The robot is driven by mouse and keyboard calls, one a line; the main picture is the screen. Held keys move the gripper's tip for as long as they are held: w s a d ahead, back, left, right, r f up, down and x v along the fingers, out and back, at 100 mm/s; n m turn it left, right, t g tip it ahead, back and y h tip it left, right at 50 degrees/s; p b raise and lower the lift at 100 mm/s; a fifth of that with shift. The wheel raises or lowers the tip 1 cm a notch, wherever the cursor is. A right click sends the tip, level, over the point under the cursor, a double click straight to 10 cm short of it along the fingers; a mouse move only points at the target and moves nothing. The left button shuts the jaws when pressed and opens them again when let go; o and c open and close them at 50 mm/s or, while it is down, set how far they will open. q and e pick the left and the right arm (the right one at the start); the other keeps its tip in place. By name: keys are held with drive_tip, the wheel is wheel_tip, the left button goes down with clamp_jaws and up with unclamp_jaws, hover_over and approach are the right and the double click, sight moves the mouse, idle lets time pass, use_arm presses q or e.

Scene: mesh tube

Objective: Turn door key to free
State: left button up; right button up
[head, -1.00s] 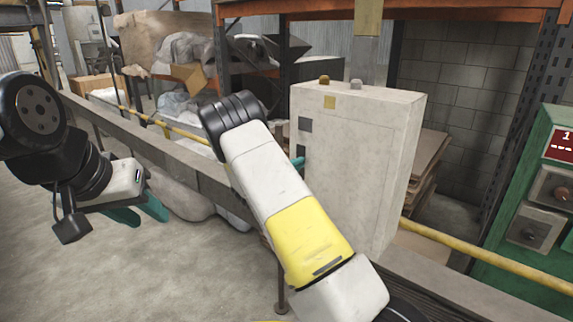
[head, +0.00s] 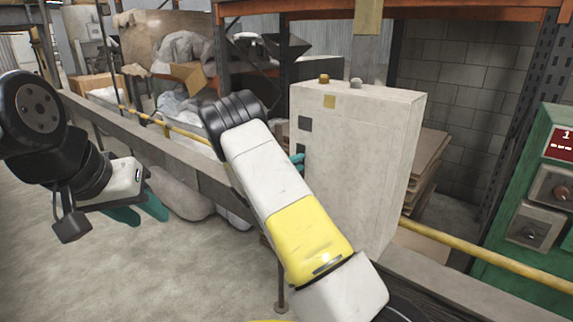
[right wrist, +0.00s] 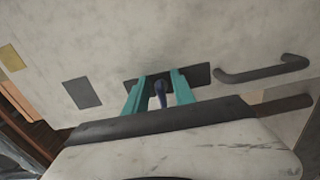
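The pale cabinet (head: 365,130) stands upright to the right of my right arm. In the right wrist view its door (right wrist: 150,35) fills most of the picture. A dark lock plate (right wrist: 198,75) is on the door, with a dark bluish key (right wrist: 160,93) standing out of it. My right gripper (right wrist: 158,84) has its two teal fingers on either side of the key, with gaps showing, so it is open around it. In the head view only the teal tips of the right gripper (head: 297,161) show past my arm. My left gripper (head: 142,212) is open and empty, away from the cabinet.
A dark door handle (right wrist: 262,72) is right of the lock plate in the wrist view. A yellow rail (head: 490,262) runs past the cabinet. A green control box (head: 530,200) stands at the right. Open floor (head: 170,275) lies at the lower left.

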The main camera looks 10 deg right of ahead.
drive_tip(key=shift+a, duration=0.1)
drive_tip(key=v, duration=0.7)
drive_tip(key=shift+s+a, duration=0.25)
drive_tip(key=s+d+r+m+g+y, duration=0.25)
drive_tip(key=s+d+g, duration=0.2)
drive_tip(key=s, duration=0.45)
drive_tip(key=s+d+r+m+g+y, duration=0.25)
drive_tip(key=s+d+g, duration=0.2)
drive_tip(key=s, duration=0.35)
drive_tip(key=s+a+r+t+y, duration=0.1)
drive_tip(key=s+a+r+y, duration=0.2)
drive_tip(key=s, duration=0.4)
drive_tip(key=s+a+r+m+t+y, duration=0.1)
drive_tip(key=s+a+r+y, duration=0.3)
drive_tip(key=s, duration=0.3)
drive_tip(key=s+a+r+t+y, duration=0.2)
drive_tip(key=s+a+r+y, duration=0.1)
drive_tip(key=s, duration=0.4)
drive_tip(key=shift+s+a+r+m+y, duration=0.4)
drive_tip(key=shift+a+y, duration=0.3)
drive_tip(key=shift+a, duration=0.25)
